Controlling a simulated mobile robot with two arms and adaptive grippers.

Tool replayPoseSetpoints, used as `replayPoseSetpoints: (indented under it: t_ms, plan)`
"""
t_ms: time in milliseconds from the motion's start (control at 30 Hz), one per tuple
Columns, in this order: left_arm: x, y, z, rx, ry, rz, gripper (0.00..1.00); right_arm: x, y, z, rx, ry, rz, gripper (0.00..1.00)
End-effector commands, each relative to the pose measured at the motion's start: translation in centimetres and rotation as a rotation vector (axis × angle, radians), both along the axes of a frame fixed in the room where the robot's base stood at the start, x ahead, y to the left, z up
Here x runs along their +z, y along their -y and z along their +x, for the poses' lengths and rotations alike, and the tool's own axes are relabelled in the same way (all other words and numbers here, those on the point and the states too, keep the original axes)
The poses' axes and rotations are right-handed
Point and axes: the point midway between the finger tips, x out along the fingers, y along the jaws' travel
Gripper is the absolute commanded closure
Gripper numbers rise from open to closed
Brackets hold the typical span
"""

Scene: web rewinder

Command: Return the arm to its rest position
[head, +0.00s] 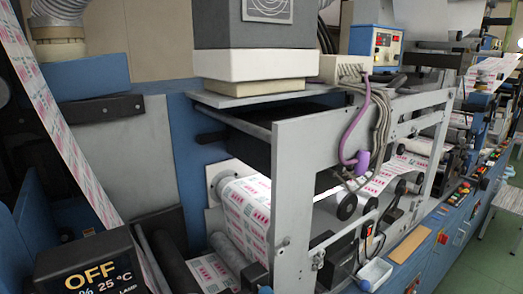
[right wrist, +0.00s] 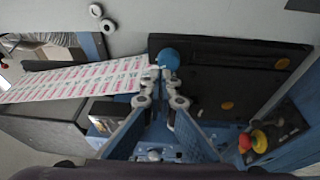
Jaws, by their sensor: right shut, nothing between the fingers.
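In the right wrist view my right gripper (right wrist: 161,78) points away from the camera, its fingertips together with nothing between them. A blue round knob-like part (right wrist: 169,58) shows just past the fingertips; I cannot tell whether they touch it. A printed web (right wrist: 75,82) with pink lettering lies to the left of the fingertips. Neither of my arms nor my grippers shows in the head view, and my left gripper is in neither view.
The web rewinder's grey side frame (head: 290,200) fills the middle of the head view, with a printed roll (head: 247,200) behind it. A black display (head: 95,268) reading OFF is at the lower left. Green floor (head: 480,230) is open at the right.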

Motion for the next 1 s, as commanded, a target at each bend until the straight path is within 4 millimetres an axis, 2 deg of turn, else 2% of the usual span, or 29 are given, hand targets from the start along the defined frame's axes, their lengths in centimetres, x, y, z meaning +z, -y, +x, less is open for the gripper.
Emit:
replayPoseSetpoints:
  t_ms: [67,167,267,367,467,500,600,700,833,1000]
  plan:
    - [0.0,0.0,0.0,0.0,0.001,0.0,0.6,0.9,1.6,2.1,-0.163,-0.096,0.133,1.0]
    - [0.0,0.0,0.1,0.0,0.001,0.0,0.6,0.3,4.7,4.2,-0.369,-0.237,0.276,1.0]
    - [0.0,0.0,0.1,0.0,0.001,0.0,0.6,-1.9,8.3,5.1,-0.571,-0.404,0.4,1.0]
    - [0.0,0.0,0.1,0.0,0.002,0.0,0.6,-5.5,11.7,4.4,-0.765,-0.593,0.505,1.0]
    - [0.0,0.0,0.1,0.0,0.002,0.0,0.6,-9.9,14.4,2.0,-0.95,-0.802,0.585,1.0]
    - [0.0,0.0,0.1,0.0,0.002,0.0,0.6,-11.7,15.2,0.7,-1.02,-0.888,0.611,1.0]
    - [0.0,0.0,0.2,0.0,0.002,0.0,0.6,-15.8,16.4,-3.3,-1.167,-1.094,0.655,1.0]
    - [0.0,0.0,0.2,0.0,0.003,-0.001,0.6,-18.8,16.7,-7.4,-1.281,-1.268,0.673,1.0]
    - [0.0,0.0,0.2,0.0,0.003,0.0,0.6,-21.4,16.4,-12.5,-1.392,-1.465,0.677,1.0]
    - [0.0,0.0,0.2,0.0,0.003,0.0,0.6,-23.3,15.2,-19.0,-1.503,-1.699,0.659,1.0]
